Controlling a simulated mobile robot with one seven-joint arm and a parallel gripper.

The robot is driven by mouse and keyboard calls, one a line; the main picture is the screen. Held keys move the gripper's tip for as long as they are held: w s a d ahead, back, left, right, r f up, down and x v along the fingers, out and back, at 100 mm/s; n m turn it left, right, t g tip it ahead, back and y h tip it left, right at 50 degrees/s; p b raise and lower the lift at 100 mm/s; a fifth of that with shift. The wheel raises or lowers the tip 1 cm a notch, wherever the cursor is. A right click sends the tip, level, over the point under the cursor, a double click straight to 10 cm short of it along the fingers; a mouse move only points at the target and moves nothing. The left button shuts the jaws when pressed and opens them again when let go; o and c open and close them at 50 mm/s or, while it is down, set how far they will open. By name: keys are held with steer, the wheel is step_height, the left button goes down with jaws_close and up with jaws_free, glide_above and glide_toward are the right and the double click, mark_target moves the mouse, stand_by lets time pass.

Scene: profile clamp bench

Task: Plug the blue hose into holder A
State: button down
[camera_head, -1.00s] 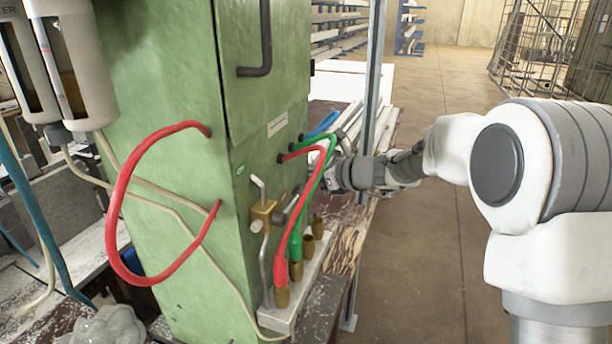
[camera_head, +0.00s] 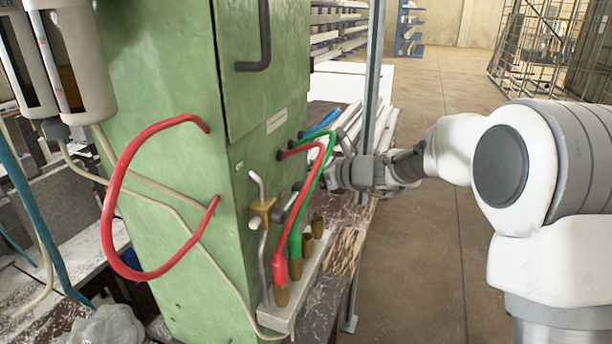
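The blue hose (camera_head: 322,122) comes out of the green cabinet's side, behind the green and red hoses. It arches right toward my gripper (camera_head: 330,176), and its free end is hidden. My gripper is at the cabinet's right side, partly behind the green hose. Its fingertips are too small and covered to tell whether they are open or hold the hose. A row of brass holders stands on a pale block (camera_head: 318,262). The two nearer ones take the red and green hoses. The two farther brass holders (camera_head: 307,244) (camera_head: 318,224) look empty. No letter A is legible.
The red hose (camera_head: 273,245) and green hose (camera_head: 296,228) hang between the camera and my gripper. A brass valve with a bent lever (camera_head: 262,212) sticks out beside the holders. A grey upright post (camera_head: 374,75) stands behind my wrist.

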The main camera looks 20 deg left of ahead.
mark_target(306, 197)
steer(key=shift+g, duration=0.5)
steer(key=shift+s+a+f+b, duration=0.25)
steer(key=shift+s+f+b, duration=0.15)
steer(key=shift+f, duration=0.45)
steer(key=shift+s+a+f+b, duration=0.25)
steer(key=shift+s+f+b, duration=0.2)
steer(key=shift+f, duration=0.35)
steer(key=shift+s+a+f+b, duration=0.25)
steer(key=shift+s+f+b, duration=0.15)
steer(key=shift+f, duration=0.45)
steer(key=c, duration=0.6)
jaws_free()
steer(key=shift+a, duration=0.1)
steer(key=shift+d+r, duration=0.1)
steer(key=shift+d, duration=0.8)
steer(key=shift+p+v, duration=0.3)
steer(key=shift+v, duration=0.6)
steer(key=s+d+r, duration=0.2)
steer(key=d, duration=0.1)
steer(key=s+d+r, duration=0.1)
steer(key=shift+s+d+p, duration=0.1)
steer(key=shift+d+p, duration=0.1)
steer(key=shift+p, duration=0.1)
